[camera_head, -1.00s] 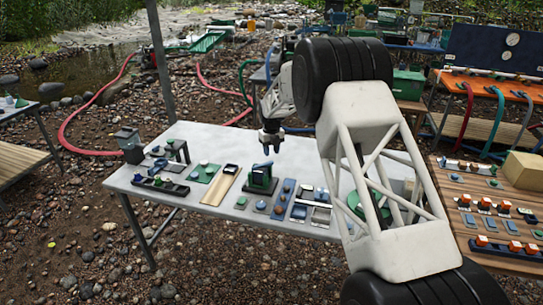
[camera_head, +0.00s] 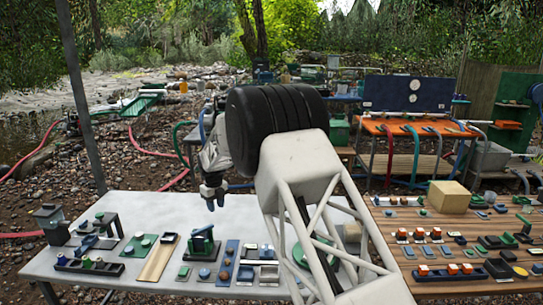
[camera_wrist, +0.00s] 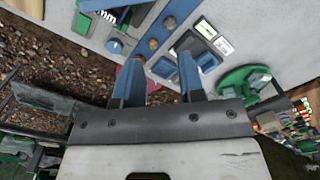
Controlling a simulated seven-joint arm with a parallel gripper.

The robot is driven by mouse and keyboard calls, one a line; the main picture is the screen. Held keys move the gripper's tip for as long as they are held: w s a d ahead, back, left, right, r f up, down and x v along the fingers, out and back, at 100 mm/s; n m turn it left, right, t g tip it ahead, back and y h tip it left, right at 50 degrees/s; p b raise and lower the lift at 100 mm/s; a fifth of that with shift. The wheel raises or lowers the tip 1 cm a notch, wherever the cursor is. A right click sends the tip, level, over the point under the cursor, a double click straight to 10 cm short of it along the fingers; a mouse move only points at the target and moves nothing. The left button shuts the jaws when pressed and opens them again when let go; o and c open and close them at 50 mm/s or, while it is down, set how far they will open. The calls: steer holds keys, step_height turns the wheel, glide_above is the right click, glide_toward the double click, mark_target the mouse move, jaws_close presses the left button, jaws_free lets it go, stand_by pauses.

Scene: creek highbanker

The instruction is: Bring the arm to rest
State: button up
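My gripper (camera_head: 214,195) hangs above the pale grey table (camera_head: 130,200), over the blue and green upright device (camera_head: 203,240), pointing down. In the wrist view its two blue fingers (camera_wrist: 160,75) stand apart, with no object held between them. The fingertips are clear of the table top and the small parts on it. My white lattice arm link and black joint cover part of the table's right side in the head view.
Small plates and trays line the table, with a lantern-like box (camera_head: 52,222) at its left end. A wooden bench (camera_head: 460,225) with orange-topped parts and a tan block (camera_head: 449,196) stands right. An orange-topped table (camera_head: 412,130) with hanging hoses stands behind.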

steer(key=s+d+r+n+t, duration=0.1)
steer(key=s+d+r+n, duration=0.5)
steer(key=s+d+r, duration=0.7)
steer(key=s+d+r+n, duration=0.7)
steer(key=s+d+r, duration=0.3)
steer(key=d, duration=0.5)
steer(key=s+d+f+n, duration=0.1)
steer(key=s+d+n, duration=0.3)
steer(key=s, duration=0.8)
steer(key=s+d+f+n+t, duration=0.1)
steer(key=s+d+n, duration=0.3)
steer(key=s, duration=0.9)
steer(key=s+d+f+n, duration=0.2)
steer(key=s+d+n, duration=0.3)
steer(key=s, duration=0.8)
steer(key=d, duration=0.3)
